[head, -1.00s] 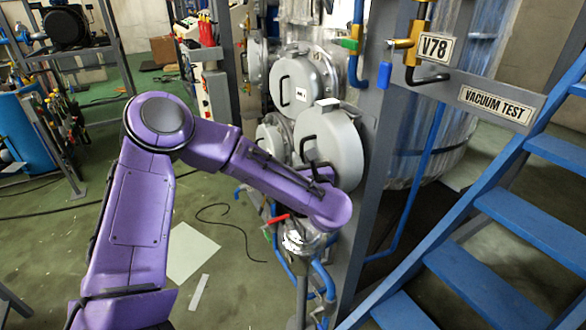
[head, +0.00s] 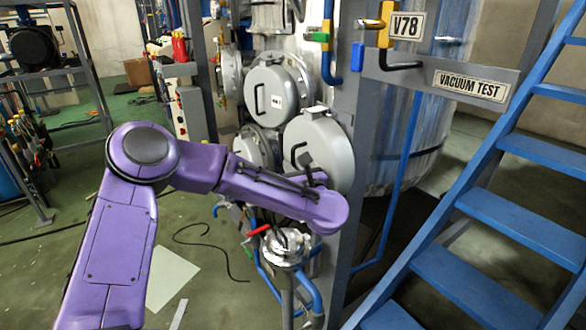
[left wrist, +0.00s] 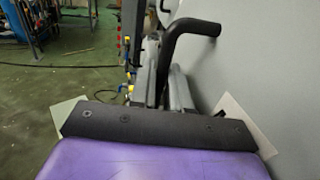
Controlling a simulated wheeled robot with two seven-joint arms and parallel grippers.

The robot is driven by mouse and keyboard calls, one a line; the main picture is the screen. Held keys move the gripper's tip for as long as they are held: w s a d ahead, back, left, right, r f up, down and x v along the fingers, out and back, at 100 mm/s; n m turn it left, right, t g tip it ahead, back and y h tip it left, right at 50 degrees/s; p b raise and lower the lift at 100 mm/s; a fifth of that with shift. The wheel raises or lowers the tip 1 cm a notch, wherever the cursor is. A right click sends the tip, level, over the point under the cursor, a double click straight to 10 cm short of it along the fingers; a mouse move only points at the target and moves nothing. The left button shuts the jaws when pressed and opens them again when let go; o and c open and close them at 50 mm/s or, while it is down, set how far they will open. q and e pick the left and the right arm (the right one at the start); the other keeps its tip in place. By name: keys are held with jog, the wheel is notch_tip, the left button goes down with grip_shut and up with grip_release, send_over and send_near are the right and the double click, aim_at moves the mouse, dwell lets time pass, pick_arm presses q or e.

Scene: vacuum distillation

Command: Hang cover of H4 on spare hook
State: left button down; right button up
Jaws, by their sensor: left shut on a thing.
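A round grey cover (head: 328,138) with a black handle (head: 298,155) and a small white tag on its rim stands upright in the head view. The tag is too small to read. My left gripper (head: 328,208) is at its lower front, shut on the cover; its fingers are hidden. In the left wrist view a black handle (left wrist: 190,30) rises close ahead, beside a smooth grey surface (left wrist: 270,70). A black bent bar (head: 398,65) sticks out below the V78 plate; I cannot tell whether it is the spare hook. My right gripper is not in view.
Another closed grey cover (head: 275,98) sits left of the held one, with a smaller one (head: 255,148) below. A red-levered silver fitting (head: 287,247) and blue pipes lie under my arm. A grey post (head: 345,100) and blue stairs (head: 480,220) stand right.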

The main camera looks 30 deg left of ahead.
pick_arm(q)
jog(key=shift+r, duration=0.1)
jog(key=c, duration=1)
grip_release()
